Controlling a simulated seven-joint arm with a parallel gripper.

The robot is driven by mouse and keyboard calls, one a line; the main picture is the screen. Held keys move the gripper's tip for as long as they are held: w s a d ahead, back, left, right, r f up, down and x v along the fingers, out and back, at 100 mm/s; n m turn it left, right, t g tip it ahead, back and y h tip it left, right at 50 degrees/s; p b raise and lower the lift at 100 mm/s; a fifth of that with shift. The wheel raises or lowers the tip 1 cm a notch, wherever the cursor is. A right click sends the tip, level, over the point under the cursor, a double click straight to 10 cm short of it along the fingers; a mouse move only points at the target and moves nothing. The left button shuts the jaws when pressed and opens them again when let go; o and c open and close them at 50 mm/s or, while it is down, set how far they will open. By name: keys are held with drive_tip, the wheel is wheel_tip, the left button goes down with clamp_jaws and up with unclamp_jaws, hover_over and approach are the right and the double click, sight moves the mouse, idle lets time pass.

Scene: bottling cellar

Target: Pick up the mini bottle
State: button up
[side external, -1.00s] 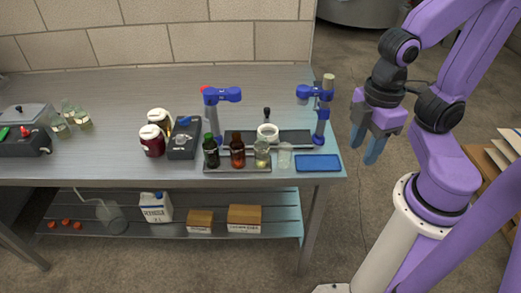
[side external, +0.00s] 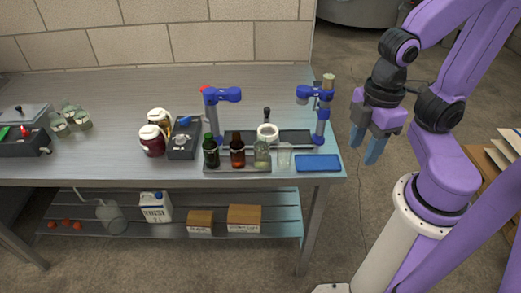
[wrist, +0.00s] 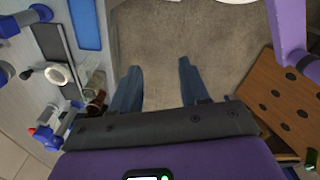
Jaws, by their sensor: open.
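A row of small bottles stands upright near the table's front edge: a dark green bottle (side external: 211,153), a brown bottle (side external: 238,152) and a clear bottle (side external: 262,153). A clear cup (side external: 284,156) stands beside them. I cannot tell for sure which of them is the mini bottle. The brown bottle also shows in the wrist view (wrist: 97,100), left of the fingers. My gripper (side external: 366,143) is open and empty, off the table's right end, above the floor. In the wrist view my gripper (wrist: 158,80) has bare floor between its fingers.
Two blue-armed stands (side external: 222,97) (side external: 319,97) rise behind the bottles, with a white ring-shaped piece (side external: 267,131) between them. A blue mat (side external: 318,162) lies at the table's right corner. Red jugs (side external: 152,141) and a grey box (side external: 183,148) stand to the left.

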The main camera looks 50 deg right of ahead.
drive_tip(key=o, duration=0.5)
drive_tip(key=shift+w, duration=0.1)
drive_tip(key=r+m, duration=0.2)
drive_tip(key=m, duration=2.9)
hover_over(262, 142)
drive_tip(key=f, duration=1.2)
drive_tip(key=w+d+f, duration=0.1)
drive_tip(key=f, duration=0.4)
drive_tip(key=shift+f, duration=0.4)
